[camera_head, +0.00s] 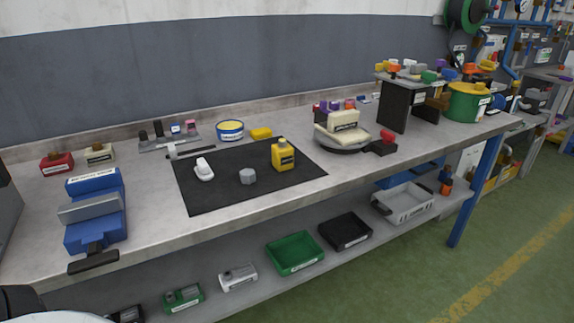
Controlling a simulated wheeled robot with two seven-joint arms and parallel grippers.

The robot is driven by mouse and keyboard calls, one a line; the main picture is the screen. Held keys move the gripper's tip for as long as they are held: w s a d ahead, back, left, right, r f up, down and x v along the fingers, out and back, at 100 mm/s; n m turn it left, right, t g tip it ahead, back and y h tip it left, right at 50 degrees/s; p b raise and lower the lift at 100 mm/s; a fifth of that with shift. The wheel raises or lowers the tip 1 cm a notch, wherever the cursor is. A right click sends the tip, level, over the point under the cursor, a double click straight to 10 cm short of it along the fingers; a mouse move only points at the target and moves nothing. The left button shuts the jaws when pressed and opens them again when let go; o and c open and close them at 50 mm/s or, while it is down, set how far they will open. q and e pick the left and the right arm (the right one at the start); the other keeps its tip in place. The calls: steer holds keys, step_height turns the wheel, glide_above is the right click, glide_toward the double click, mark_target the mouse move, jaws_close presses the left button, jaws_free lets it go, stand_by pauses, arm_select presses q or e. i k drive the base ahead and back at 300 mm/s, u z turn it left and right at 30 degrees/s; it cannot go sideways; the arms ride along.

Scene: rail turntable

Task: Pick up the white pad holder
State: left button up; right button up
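A small white rounded object (204,170), which looks like the white pad holder, lies on the left part of the black mat (230,199) on the workbench. A grey faceted block (247,176) and a yellow bottle with a dark label (283,155) stand to its right on the same mat. Nothing touches the white object. Neither of my grippers shows; only a dark and white part, probably mine, shows at the bottom left corner.
A blue vise (95,212) stands at the bench's left front. A T-shaped metal tool (188,151) lies at the mat's back edge. A round turntable (342,146) carries cream blocks right of the mat. Bins, including a green one (294,269), sit on the lower shelf.

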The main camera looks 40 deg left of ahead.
mark_target(203, 171)
steer(key=z, duration=0.4)
steer(key=i, duration=1.25)
steer(key=u, duration=3.35)
